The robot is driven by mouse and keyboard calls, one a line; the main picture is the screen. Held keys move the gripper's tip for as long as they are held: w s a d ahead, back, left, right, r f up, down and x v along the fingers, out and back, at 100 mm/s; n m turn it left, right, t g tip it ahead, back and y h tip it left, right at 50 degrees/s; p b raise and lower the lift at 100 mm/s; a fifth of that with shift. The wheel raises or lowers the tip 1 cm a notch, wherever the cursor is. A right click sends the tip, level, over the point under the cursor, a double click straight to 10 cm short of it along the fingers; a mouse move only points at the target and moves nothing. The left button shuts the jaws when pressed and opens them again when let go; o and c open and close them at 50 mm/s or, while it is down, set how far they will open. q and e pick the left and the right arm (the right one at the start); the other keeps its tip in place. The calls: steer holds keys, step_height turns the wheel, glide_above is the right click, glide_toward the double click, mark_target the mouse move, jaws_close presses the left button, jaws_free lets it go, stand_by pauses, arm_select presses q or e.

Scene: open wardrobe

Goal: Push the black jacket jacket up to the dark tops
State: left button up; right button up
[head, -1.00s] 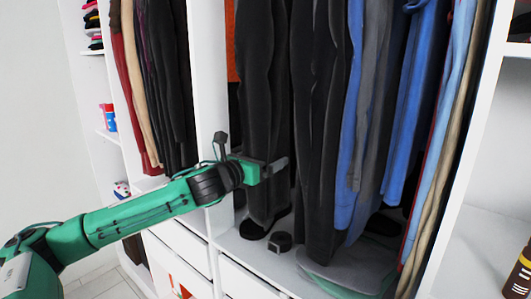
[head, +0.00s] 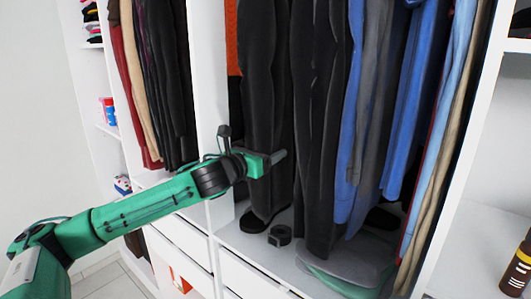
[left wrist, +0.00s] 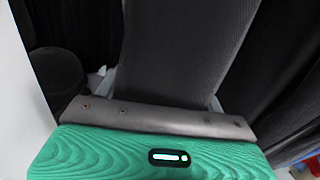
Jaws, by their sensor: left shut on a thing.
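The black jacket (head: 265,80) is a long black garment hanging at the left of the middle compartment. My left gripper (head: 279,156) is at its lower half and is shut on it. In the left wrist view, the dark ribbed cloth (left wrist: 185,50) rises from behind the gripper's grey edge; the fingertips are hidden there. The dark tops (head: 318,100) hang just right of the jacket, with only a narrow gap or contact between them; I cannot tell which. My right gripper is not in view.
An orange garment (head: 232,45) hangs behind, left of the jacket. Blue clothes (head: 410,100) hang right of the dark tops. A white divider (head: 208,70) stands left.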

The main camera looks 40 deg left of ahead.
arm_select(q)
steer(key=shift+d, duration=0.5)
steer(key=shift+s+d+p, duration=0.1)
steer(key=shift+d+p, duration=0.35)
steer(key=shift+d, duration=0.15)
steer(key=o, duration=1.6)
